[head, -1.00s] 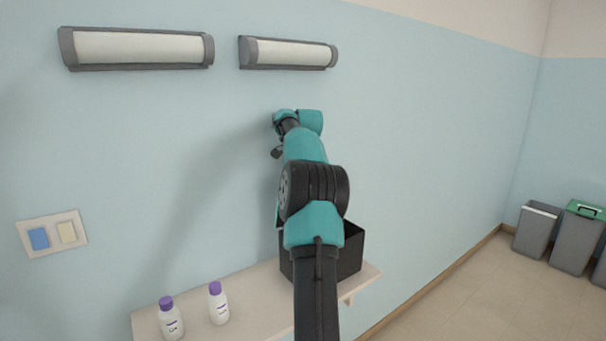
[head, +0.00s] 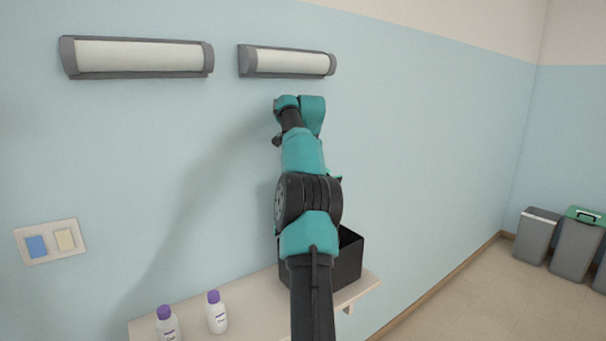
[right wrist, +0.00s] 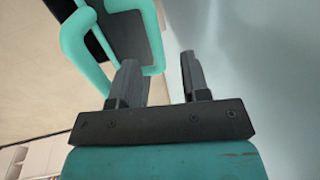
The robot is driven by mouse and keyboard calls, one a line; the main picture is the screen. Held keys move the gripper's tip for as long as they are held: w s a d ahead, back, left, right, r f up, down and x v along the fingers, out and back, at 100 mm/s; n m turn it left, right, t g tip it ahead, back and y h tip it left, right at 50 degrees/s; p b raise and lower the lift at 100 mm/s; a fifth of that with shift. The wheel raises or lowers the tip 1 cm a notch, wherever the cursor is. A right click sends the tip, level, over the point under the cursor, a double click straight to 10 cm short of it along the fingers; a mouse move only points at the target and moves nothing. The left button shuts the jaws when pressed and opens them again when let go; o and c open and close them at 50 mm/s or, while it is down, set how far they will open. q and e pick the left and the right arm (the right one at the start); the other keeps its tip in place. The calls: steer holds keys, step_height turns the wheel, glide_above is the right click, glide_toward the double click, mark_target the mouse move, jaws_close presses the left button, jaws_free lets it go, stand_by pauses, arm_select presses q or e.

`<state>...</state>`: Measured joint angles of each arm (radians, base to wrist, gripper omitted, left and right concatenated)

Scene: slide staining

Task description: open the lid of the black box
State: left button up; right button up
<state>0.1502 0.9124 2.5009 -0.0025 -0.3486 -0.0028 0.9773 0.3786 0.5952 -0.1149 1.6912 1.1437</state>
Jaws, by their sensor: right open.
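The black box (head: 349,262) stands on the wall shelf in the head view, partly hidden behind my right arm. Its visible right part looks open at the top. My right gripper (right wrist: 160,78) is open. My left gripper is not in view.
Two white bottles with purple caps (head: 216,312) (head: 168,324) stand on the shelf (head: 262,302) left of the box. Two wall lamps (head: 138,57) (head: 288,62) hang above. A switch plate (head: 50,241) is at left. Grey bins (head: 536,236) stand on the floor at far right.

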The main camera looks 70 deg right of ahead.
steer(key=shift+s+a+r, duration=0.1)
steer(key=shift+a+r, duration=0.05)
steer(key=shift+r, duration=0.5)
